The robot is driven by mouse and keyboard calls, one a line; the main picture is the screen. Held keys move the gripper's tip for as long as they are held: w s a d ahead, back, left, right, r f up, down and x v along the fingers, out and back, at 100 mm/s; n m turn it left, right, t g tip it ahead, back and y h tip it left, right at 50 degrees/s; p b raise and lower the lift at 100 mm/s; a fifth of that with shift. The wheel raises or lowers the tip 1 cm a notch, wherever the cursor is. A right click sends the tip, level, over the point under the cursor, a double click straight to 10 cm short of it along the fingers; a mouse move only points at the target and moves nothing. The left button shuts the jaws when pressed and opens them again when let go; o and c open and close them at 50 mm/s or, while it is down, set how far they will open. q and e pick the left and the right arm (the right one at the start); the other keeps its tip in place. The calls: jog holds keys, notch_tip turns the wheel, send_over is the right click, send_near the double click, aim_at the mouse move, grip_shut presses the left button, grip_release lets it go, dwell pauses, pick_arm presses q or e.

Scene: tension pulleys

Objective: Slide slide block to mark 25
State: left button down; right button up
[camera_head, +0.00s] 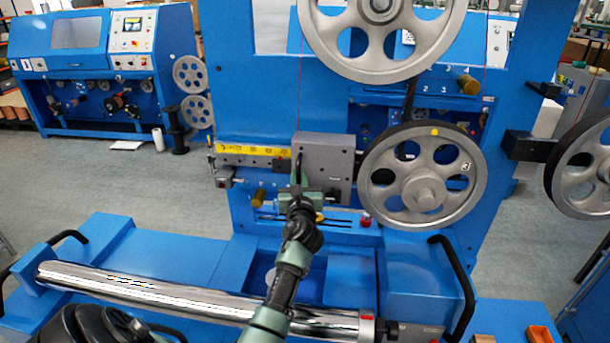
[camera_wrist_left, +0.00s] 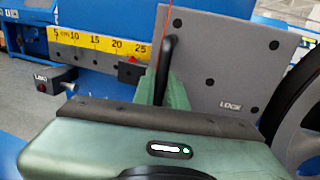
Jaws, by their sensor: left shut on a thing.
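The slide block (camera_head: 338,172) is a grey plate with dark bolts on the machine's blue front. In the left wrist view the slide block (camera_wrist_left: 225,68) carries an upright black handle (camera_wrist_left: 169,62). My left gripper (camera_head: 299,184) is shut on that handle; its green fingers (camera_wrist_left: 166,92) hide the handle's lower part. A yellow scale (camera_wrist_left: 92,38) runs left of the block, with numbers up to 25 showing. A red pointer (camera_wrist_left: 131,71) sits just under the scale at about the 25, its tip slightly left of the number's middle. My right gripper is not in view.
A numbered pulley (camera_head: 423,188) stands right of the block, and another large pulley (camera_head: 378,22) hangs above. A shiny roller (camera_head: 190,297) lies across the front. A red knob (camera_head: 366,220) is below the block.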

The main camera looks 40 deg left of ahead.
pick_arm(q)
jog(key=shift+w+d, duration=0.2)
jog(key=shift+d, duration=0.15)
jog(key=c, duration=1.5)
grip_release()
jog(key=shift+w+d, duration=0.1)
jog(key=shift+o, duration=0.2)
jog(key=shift+w+d, duration=0.15)
